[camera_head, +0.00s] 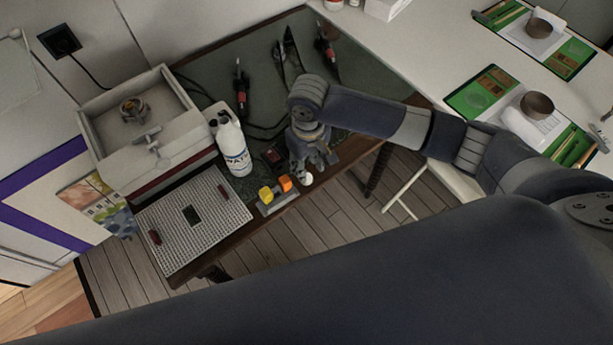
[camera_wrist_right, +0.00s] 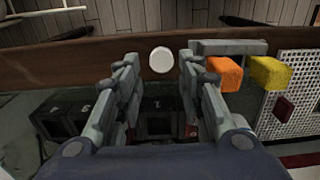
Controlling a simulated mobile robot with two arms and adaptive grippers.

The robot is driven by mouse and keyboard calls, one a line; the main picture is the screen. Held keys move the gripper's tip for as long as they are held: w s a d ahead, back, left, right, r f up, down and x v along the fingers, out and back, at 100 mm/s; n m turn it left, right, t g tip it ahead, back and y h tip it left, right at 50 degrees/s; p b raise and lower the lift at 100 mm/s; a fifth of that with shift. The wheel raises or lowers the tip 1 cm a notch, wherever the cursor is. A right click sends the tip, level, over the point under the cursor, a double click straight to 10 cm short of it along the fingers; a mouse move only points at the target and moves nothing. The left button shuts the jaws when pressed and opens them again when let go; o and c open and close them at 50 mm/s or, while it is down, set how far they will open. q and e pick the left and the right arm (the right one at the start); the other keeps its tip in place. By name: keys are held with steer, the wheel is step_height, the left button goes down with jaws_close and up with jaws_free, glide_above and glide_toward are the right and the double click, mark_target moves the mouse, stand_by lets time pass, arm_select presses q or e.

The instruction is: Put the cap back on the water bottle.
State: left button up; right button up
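A round white cap (camera_wrist_right: 160,59) shows near the wooden table edge, between and just beyond the fingertips of my right gripper (camera_wrist_right: 158,66), with a gap on both sides. In the head view the cap (camera_head: 306,179) is a small white spot beside the right gripper (camera_head: 311,168). The right gripper is open and empty, pointing down at the table's front edge. My left gripper is not in view.
Orange (camera_head: 285,183) and yellow (camera_head: 266,194) blocks sit on a grey holder beside the cap. A perforated plate (camera_head: 175,245) lies front left, a sink-like box (camera_head: 115,160) behind it. Dark-handled tools (camera_head: 241,85) lie at the back. Dark boxes (camera_wrist_right: 60,117) stand near the fingers.

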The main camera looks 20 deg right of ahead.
steer(key=shift+f, duration=0.1)
step_height(320, 180, down, 5)
steer(key=shift+w+a+f+p, duration=0.1)
steer(key=shift+w+a+p, duration=0.05)
steer(key=shift+p, duration=0.25)
steer(key=c, duration=0.4)
